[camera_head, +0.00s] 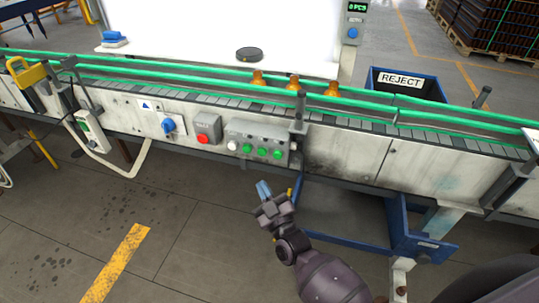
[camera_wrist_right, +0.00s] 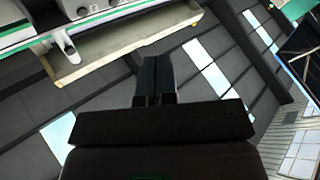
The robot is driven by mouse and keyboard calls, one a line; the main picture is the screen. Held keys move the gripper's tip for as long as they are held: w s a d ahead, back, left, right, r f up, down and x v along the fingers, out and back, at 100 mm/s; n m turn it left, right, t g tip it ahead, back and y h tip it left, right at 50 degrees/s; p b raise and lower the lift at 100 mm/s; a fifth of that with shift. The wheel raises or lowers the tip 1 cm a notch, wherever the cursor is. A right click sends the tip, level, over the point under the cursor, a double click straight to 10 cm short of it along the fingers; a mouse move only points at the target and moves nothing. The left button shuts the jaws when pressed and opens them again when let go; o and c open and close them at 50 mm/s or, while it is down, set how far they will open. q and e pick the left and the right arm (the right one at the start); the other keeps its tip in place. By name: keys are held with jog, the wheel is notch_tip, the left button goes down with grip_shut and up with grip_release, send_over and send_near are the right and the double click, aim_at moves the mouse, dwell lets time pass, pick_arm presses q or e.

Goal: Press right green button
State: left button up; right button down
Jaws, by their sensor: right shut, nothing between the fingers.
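A grey control panel (camera_head: 262,133) is mounted on the front of the conveyor. It carries a row with a white button (camera_head: 233,145) at the left and three green ones; the right green button (camera_head: 277,155) is at the row's right end. My right gripper (camera_head: 263,188) is below and slightly left of that button in the head view, apart from the panel. Its fingers are together and empty; they also show in the wrist view (camera_wrist_right: 157,82), over floor. The green buttons cannot be made out in the wrist view. My left gripper is not in view.
A red button (camera_head: 202,138) and a blue knob (camera_head: 168,126) are left of the panel. Amber bottles (camera_head: 294,83) stand on the conveyor behind it. A blue reject bin (camera_head: 405,84) is behind the conveyor. Floor is open in front, left of my arm.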

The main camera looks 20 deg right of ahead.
aim_at(278, 155)
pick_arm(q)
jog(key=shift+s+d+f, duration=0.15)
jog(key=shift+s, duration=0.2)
pick_arm(e)
jog(key=shift+s+d+r, duration=0.1)
jog(key=shift+d, duration=0.05)
jog(key=shift+d, duration=0.1)
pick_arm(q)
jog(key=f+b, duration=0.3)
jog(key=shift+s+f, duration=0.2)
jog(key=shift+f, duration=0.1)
pick_arm(e)
jog(key=w+d, duration=0.4)
jog(key=w, duration=0.3)
jog(key=shift+w+d, duration=0.15)
jog(key=shift+d, duration=0.25)
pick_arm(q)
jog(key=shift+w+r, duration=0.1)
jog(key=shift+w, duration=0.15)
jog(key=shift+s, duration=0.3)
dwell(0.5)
